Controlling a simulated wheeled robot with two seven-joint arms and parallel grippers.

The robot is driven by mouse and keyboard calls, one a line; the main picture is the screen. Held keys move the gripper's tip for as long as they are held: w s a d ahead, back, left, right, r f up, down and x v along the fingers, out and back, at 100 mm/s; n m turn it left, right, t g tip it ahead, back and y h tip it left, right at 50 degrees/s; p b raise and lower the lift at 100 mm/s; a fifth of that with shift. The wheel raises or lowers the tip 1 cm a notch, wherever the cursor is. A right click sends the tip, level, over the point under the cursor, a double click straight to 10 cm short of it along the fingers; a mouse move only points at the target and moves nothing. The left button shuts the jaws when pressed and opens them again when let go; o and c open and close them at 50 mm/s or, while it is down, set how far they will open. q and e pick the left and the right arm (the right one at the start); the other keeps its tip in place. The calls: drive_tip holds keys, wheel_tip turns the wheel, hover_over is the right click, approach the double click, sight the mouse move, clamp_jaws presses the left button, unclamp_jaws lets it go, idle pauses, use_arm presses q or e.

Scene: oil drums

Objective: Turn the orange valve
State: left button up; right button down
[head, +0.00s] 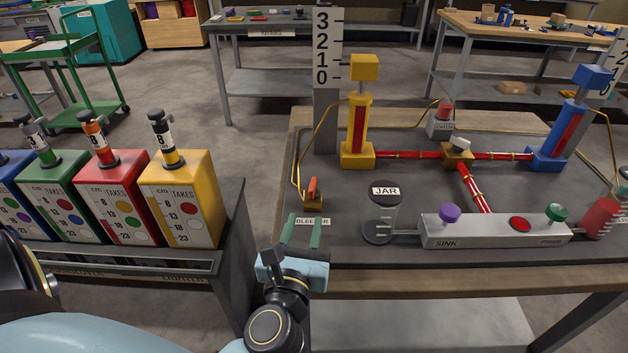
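The orange valve (313,189) is a small upright orange lever on a brass block (312,203), near the table's left edge in the head view. A yellow tube rises from it toward the back. A "BLEEDER" label, partly covered by my gripper, lies just in front of it. My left gripper (302,231) is at the table's front left, its two green fingers pointing at the valve. The fingers are apart with nothing seen between them, a little short of the valve. My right gripper is not in view.
Yellow (359,130) and blue (563,132) cylinders stand behind. Coloured drums (185,200) stand on a left-hand bench.

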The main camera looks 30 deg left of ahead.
sight(314, 179)
use_arm(q)
drive_tip(key=x, duration=1.3)
drive_tip(key=shift+w+a+f, duration=0.1)
drive_tip(key=shift+a, duration=0.1)
clamp_jaws()
